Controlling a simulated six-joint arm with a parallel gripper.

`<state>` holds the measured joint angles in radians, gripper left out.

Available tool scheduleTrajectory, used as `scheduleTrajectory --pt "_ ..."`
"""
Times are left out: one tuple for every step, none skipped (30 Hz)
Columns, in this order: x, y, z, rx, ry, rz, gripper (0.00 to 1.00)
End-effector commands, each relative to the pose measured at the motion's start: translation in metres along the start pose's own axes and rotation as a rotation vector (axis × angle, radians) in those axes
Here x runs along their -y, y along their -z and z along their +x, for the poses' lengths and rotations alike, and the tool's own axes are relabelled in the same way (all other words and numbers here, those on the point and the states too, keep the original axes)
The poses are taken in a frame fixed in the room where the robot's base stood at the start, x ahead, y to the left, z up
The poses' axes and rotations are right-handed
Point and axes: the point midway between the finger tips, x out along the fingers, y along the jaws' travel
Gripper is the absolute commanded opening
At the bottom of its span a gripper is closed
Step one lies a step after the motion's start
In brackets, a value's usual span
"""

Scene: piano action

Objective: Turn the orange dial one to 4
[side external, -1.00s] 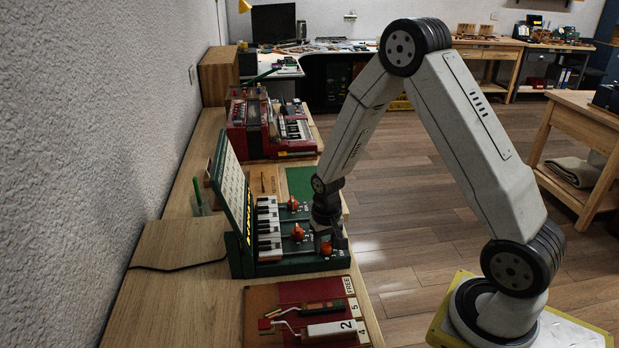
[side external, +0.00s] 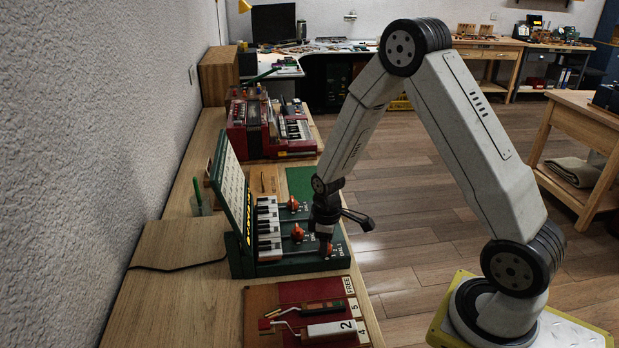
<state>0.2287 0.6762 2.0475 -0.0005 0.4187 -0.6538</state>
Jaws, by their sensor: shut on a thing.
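The orange dial one (side external: 326,249) is the nearest of the orange dials on the green piano-action unit (side external: 290,267). My gripper (side external: 325,240) points down onto this dial and is shut on it. The fingers hide part of the dial, and its pointer cannot be read against the numbers. Pale markings show on the green panel around it.
Two more orange dials, a middle one (side external: 298,232) and a far one (side external: 293,203), stand close to my gripper. Piano keys (side external: 268,228) lie to the left. A red board (side external: 290,293) lies in front, and a red keyboard instrument (side external: 295,145) stands behind.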

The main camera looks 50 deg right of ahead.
Motion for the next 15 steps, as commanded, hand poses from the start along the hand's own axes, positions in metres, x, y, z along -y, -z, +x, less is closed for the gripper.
scheduleTrajectory --pt "-0.0009 0.001 -0.0004 -0.003 -0.003 -0.039 0.0" --pt "-0.0009 0.001 -0.0004 -0.003 -0.003 -0.063 0.0" --pt "-0.0009 0.0011 -0.0004 -0.003 -0.003 -0.093 0.0" --pt "-0.0009 0.0011 -0.0004 -0.003 -0.003 -0.113 0.0" --pt "-0.0009 0.0011 -0.0004 -0.003 -0.003 -0.133 0.0" --pt "-0.0008 0.0011 -0.0004 -0.004 -0.003 -0.158 0.0" --pt "-0.0008 0.0012 -0.0004 -0.003 -0.003 -0.174 0.0" --pt "-0.0008 0.0012 -0.0004 -0.004 -0.003 -0.189 0.0" --pt "-0.0008 0.0012 -0.0004 -0.004 -0.003 -0.208 0.0" --pt "-0.0008 0.0012 -0.0004 -0.004 -0.003 -0.22 0.0" --pt "-0.0008 0.0012 -0.0004 -0.004 -0.003 -0.23 0.0" --pt "-0.0007 0.0013 -0.0004 -0.004 -0.003 -0.244 0.0" --pt "-0.0007 0.0013 -0.0004 -0.004 -0.003 -0.251 0.0" --pt "-0.0007 0.0013 -0.0004 -0.004 -0.003 -0.257 0.0" --pt "-0.0007 0.0013 -0.0004 -0.004 -0.003 -0.265 0.0"
